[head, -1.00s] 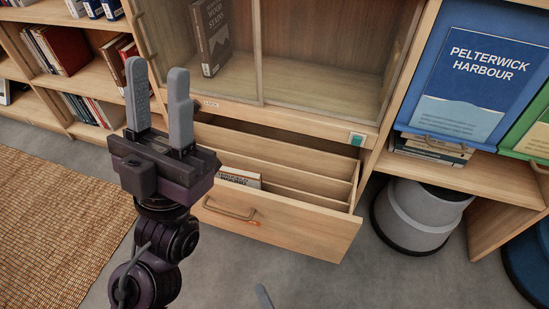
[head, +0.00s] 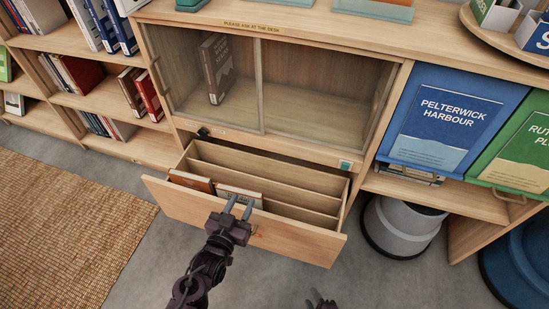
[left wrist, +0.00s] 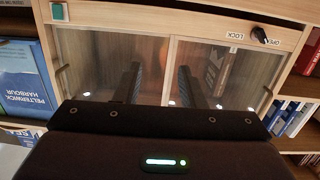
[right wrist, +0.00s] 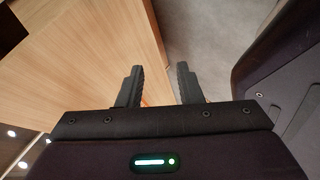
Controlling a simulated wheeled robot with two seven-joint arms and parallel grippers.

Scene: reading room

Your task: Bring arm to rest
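My left gripper (head: 239,204) is over the front of the open drawer (head: 291,240) in the head view. In the left wrist view its fingers (left wrist: 158,88) stand apart with nothing between them, facing the glass-fronted cabinet. My right gripper (head: 320,299) shows only partly at the bottom edge of the head view, in front of the drawer. In the right wrist view its fingers (right wrist: 158,85) are apart and empty, with a wooden panel and grey floor beyond. I cannot tell whether the left gripper touches the drawer front.
The drawer holds a brown book (head: 191,181) and a pale book (head: 238,194). Above it, a dark book (head: 216,68) stands behind glass. A grey stool (head: 402,226) is right of the drawer. A woven rug (head: 65,225) lies left; grey floor between is clear.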

